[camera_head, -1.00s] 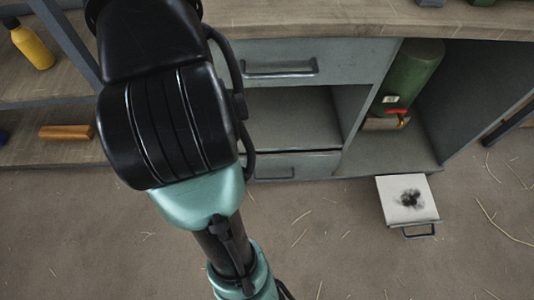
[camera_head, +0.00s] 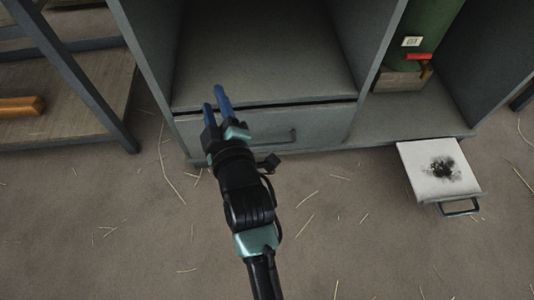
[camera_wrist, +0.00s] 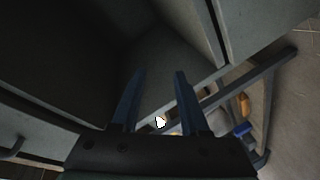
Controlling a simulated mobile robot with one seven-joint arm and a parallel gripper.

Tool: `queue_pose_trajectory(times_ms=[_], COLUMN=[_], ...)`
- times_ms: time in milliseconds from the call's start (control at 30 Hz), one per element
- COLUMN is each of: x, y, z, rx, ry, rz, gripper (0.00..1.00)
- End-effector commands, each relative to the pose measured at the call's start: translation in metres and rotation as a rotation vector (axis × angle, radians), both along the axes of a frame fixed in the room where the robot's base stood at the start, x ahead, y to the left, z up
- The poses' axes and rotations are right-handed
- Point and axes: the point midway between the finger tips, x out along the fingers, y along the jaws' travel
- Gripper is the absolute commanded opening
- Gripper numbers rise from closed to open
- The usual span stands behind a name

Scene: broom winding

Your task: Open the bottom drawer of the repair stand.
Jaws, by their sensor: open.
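The repair stand (camera_head: 380,45) is a grey cabinet. Its bottom drawer (camera_head: 310,126) is shut, below an open compartment (camera_head: 265,55). The drawer's handle (camera_head: 268,141) is a dark bar on the front, partly behind my gripper in the head view. My gripper (camera_head: 214,97) has two blue fingers, apart and empty. In the head view they overlap the left part of the drawer front and the compartment floor. The fingers also show in the wrist view (camera_wrist: 155,98), pointing towards the cabinet's inside. A handle (camera_wrist: 13,147) on a grey front shows at the wrist view's lower left.
A green canister (camera_head: 430,35) stands in the right compartment. A white drawer-like box (camera_head: 415,165) with a black smudge and a handle sits at the right, near the floor. A wooden shelf rack (camera_head: 95,95) stands left. The straw-strewn floor in front is mostly clear.

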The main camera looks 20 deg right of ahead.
Motion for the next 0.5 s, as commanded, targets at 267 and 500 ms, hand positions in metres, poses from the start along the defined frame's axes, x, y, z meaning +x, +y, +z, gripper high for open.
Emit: queue_pose_trajectory(times_ms=[267, 500], x=[-0.082, -0.124], y=[-0.05, -0.071], z=[-0.141, -0.18], rx=[-0.472, -0.669], ry=[0.123, 0.183], rz=[-0.07, -0.107], gripper=[0.45, 0.45])
